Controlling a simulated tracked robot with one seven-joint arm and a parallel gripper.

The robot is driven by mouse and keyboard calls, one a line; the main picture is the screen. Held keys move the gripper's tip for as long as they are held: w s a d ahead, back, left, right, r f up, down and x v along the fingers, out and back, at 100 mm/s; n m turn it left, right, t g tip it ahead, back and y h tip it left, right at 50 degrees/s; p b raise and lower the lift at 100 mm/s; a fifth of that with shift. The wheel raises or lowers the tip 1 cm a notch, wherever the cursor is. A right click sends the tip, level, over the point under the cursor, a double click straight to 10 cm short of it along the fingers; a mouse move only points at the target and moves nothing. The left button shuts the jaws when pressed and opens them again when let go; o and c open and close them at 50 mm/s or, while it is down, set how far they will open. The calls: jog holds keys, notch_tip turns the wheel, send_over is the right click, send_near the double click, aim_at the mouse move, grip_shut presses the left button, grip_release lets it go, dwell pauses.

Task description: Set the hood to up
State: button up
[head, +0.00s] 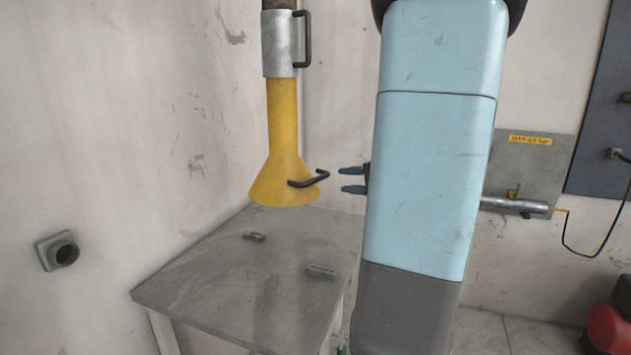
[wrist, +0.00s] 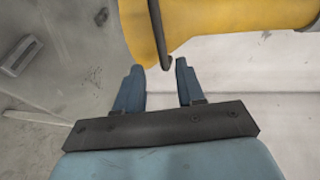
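The yellow hood (head: 283,150) hangs from a grey metal sleeve (head: 280,45), its flared mouth facing down above the table. A black handle (head: 310,180) sticks out from the flare toward my gripper. My gripper (head: 343,179) is open and empty, just right of this handle, with its fingers pointing left. In the wrist view the hood (wrist: 200,18) spans the top, and its handle (wrist: 162,45) hangs down close ahead of the gap between my fingers (wrist: 160,68). A second black handle (head: 303,40) is on the sleeve.
A grey table (head: 200,275) stands under the hood with two small metal pieces (head: 254,237) (head: 322,271) on it. A wall outlet (head: 60,252) is at the left. A pipe with a valve (head: 515,203) and a red object (head: 608,328) are at the right.

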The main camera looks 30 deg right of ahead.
aim_at(321, 179)
jog(key=x, duration=1)
jog(key=shift+w+a, duration=0.1)
jog(key=shift+w, duration=0.1)
jog(key=shift+c, duration=0.3)
grip_shut()
